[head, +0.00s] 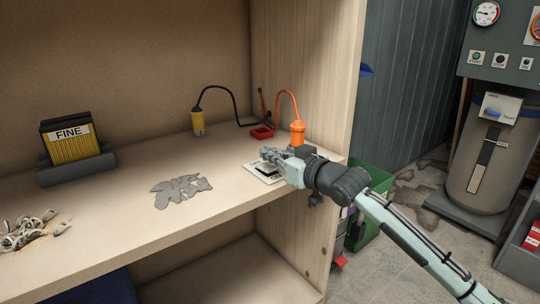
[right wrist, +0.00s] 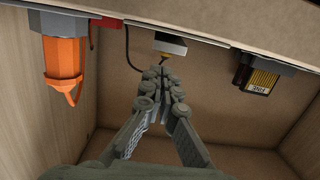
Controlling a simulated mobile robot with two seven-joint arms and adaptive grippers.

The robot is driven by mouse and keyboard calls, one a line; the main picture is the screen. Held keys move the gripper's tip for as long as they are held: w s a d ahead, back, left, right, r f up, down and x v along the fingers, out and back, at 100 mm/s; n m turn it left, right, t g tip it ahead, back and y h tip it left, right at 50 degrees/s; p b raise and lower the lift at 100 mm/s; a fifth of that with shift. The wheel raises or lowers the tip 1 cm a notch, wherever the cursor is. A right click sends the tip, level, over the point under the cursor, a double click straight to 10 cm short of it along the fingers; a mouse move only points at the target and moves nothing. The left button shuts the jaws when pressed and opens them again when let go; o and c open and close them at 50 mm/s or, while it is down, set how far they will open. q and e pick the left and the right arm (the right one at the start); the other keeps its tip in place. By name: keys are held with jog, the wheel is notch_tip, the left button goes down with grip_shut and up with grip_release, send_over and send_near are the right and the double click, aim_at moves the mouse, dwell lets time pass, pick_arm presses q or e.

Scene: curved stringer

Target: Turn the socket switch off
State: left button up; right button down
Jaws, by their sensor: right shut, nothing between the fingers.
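A white plate (head: 262,174) with a dark part and some lettering lies on the shelf near its right front; it looks like the socket switch. My right gripper (head: 269,155) is shut and empty, right over or beside this plate, and hides part of it. I cannot tell whether it touches the switch or which way the switch is set. In the right wrist view the fingers (right wrist: 160,75) meet at their tips with nothing between them, and the plate does not show there. My left gripper is not in view.
An orange plug-like device (head: 297,132) with a cord stands close behind my right gripper, near a red block (head: 262,132). A yellow device (head: 198,122) with a black cord stands further back. A FINE box (head: 75,145) and grey flakes (head: 181,189) lie left.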

notch_tip(320, 180, up, 2)
jog(key=shift+r, duration=0.1)
jog(key=shift+s+d+r, duration=0.1)
jog(key=shift+s+d, duration=0.2)
jog(key=shift+s, duration=0.3)
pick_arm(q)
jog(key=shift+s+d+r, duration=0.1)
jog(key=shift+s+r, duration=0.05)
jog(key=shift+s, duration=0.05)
pick_arm(e)
jog(key=s+d+r, duration=0.3)
jog(key=s+d, duration=0.1)
jog(key=s, duration=0.2)
jog(key=shift+s+d, duration=0.25)
jog(key=shift+d, duration=0.15)
jog(key=shift+r, duration=0.1)
